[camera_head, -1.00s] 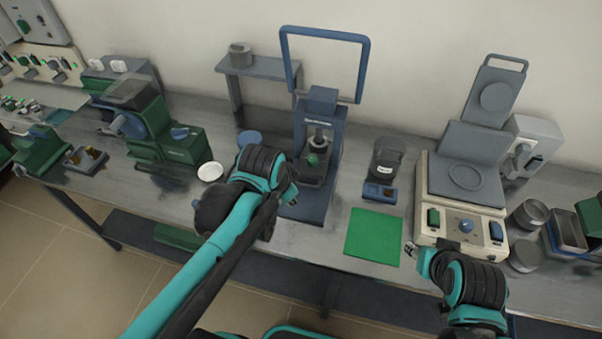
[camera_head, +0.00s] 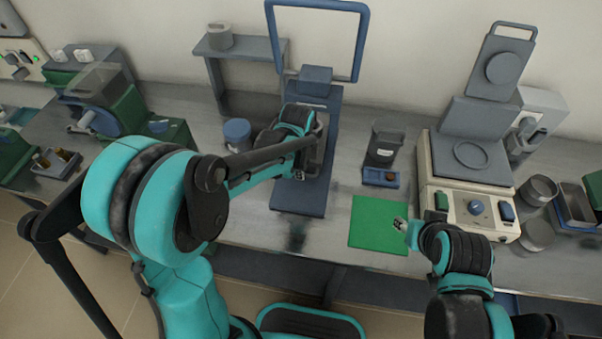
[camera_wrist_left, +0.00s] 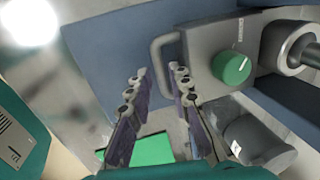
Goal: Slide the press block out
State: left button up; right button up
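The press (camera_head: 301,200) is a blue frame with a tall loop handle (camera_head: 364,50), standing at the middle of the bench. In the left wrist view the grey press block (camera_wrist_left: 205,48) carries a green knob (camera_wrist_left: 231,67) and a U-shaped side handle (camera_wrist_left: 155,52). My left gripper (camera_wrist_left: 160,100) is open, its two fingers apart and just short of the handle; I see no grip on it. In the head view my arm hides most of the block and the left fingers. My right gripper (camera_head: 400,226) is by the green mat's right edge; its finger opening is too small to judge.
The green mat (camera_head: 375,224) lies right of the press. A blue-lidded jar (camera_head: 237,134) stands left of the press.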

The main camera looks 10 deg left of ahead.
pick_arm(q)
jog(key=shift+w+f, duration=0.1)
jog(key=shift+f, duration=0.55)
grip_shut()
